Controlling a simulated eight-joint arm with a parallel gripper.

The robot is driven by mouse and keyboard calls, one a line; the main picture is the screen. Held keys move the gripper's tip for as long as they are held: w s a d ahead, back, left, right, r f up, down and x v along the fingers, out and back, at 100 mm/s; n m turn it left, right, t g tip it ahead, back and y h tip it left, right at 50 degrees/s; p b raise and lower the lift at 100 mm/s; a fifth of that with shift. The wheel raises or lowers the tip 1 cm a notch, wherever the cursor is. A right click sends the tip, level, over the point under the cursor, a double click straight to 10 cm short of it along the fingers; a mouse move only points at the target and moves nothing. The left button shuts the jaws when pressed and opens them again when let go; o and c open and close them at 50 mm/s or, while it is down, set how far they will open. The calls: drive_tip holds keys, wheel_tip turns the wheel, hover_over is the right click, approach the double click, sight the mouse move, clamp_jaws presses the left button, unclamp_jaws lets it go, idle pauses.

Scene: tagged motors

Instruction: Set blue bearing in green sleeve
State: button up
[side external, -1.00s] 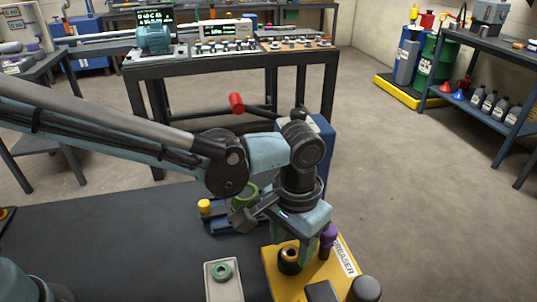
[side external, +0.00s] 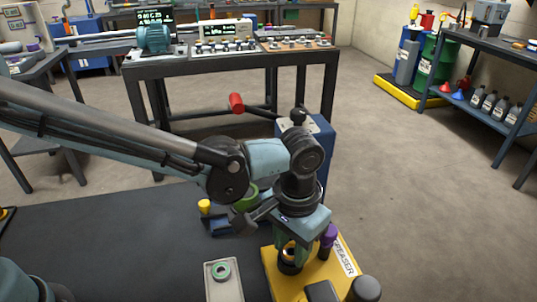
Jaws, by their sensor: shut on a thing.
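My gripper (side external: 291,250) points down over the yellow greaser station (side external: 270,268), its fingertips at the black cup (side external: 289,267) there. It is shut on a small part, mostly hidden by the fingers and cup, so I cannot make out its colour. I see no blue bearing clearly anywhere. A green sleeve-like ring (side external: 245,198) sits at the blue fixture behind my wrist, partly hidden by my arm. A smaller green ring (side external: 222,271) lies on a pale tray (side external: 212,291) left of the greaser.
A purple-topped post (side external: 328,235) stands close right of my gripper. A dark round knob (side external: 366,288) is at the station's front right. A yellow knob (side external: 204,206) marks the blue fixture (side external: 217,226). The dark mat (side external: 110,245) is mostly clear to the left.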

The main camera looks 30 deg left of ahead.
sight(290, 249)
drive_tip(key=shift+r, duration=1.15)
drive_tip(key=shift+r, duration=0.2)
wheel_tip(290, 249, up, 9)
drive_tip(key=w+a+m, duration=0.4)
drive_tip(key=a+m, duration=0.4)
drive_tip(key=m, duration=0.1)
drive_tip(key=w+a+m, duration=0.5)
drive_tip(key=a+m, duration=0.3)
drive_tip(key=m, duration=0.1)
drive_tip(key=f, duration=0.4)
drive_tip(key=shift+s+d, duration=0.25)
drive_tip(key=shift+f, duration=2.35)
drive_tip(key=shift+f, duration=0.8)
